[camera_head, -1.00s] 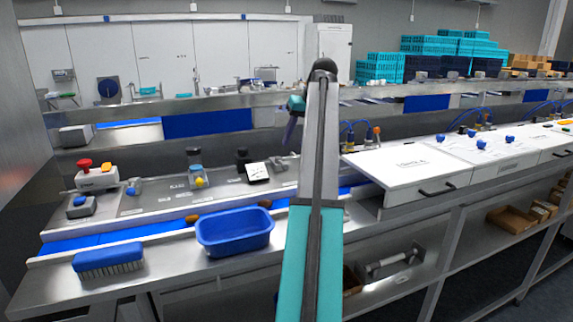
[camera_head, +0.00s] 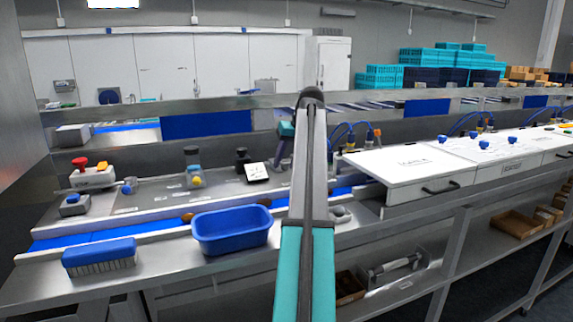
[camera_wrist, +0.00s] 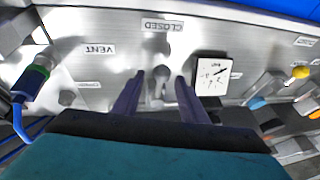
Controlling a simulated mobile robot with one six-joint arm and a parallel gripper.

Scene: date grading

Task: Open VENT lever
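In the wrist view, a grey lever with a round knob (camera_wrist: 161,74) stands on the steel panel near the upside-down CLOSED label (camera_wrist: 163,27). The upside-down VENT label (camera_wrist: 98,49) is to its left. My gripper (camera_wrist: 157,84) is open, with one purple finger on each side of the lever; I cannot tell whether either touches it. In the head view my gripper (camera_head: 281,152) is low over the panel, partly behind my arm. The lever cannot be made out there.
A square white gauge (camera_wrist: 211,75) sits just right of the fingers. A green-collared fitting with a blue hose (camera_wrist: 36,77) is at left. In the head view, a blue tub (camera_head: 233,230) and a blue brush (camera_head: 99,256) lie in front, and white-topped cabinets (camera_head: 412,164) stand at right.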

